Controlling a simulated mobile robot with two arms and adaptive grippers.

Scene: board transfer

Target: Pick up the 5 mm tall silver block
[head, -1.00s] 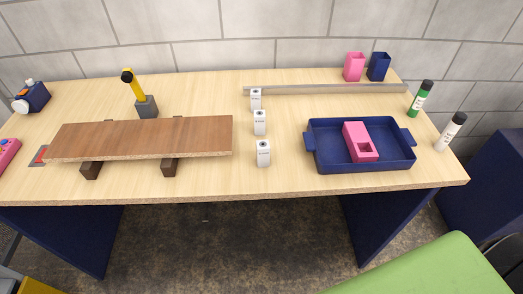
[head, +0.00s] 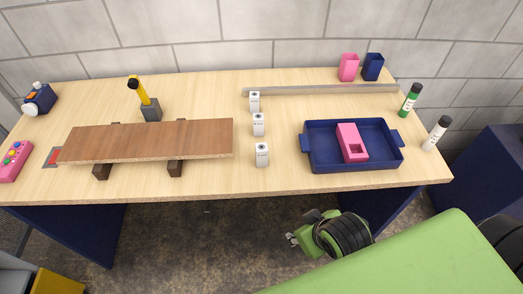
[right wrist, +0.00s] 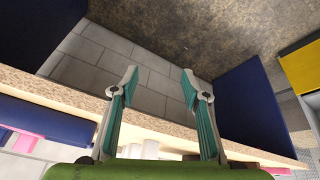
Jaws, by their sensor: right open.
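Three small pale silver-white blocks stand upright in a row at the middle of the table: a back one (head: 254,101), a middle one (head: 258,124) and a front one (head: 262,155). The print is too small to read, so I cannot tell which is the 5 mm one. My right gripper (right wrist: 159,82) is open and empty, its two teal-lined fingers spread apart. In the head view the right arm is in front of the table's front edge, below the blocks. My left gripper is not in view.
A blue tray (head: 312,160) with a pink holed block (head: 351,143) stands right of the blocks. A brown board (head: 150,140) rests on dark supports at left. A long metal bar (head: 320,90) lies behind. The table between the board and tray is clear around the blocks.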

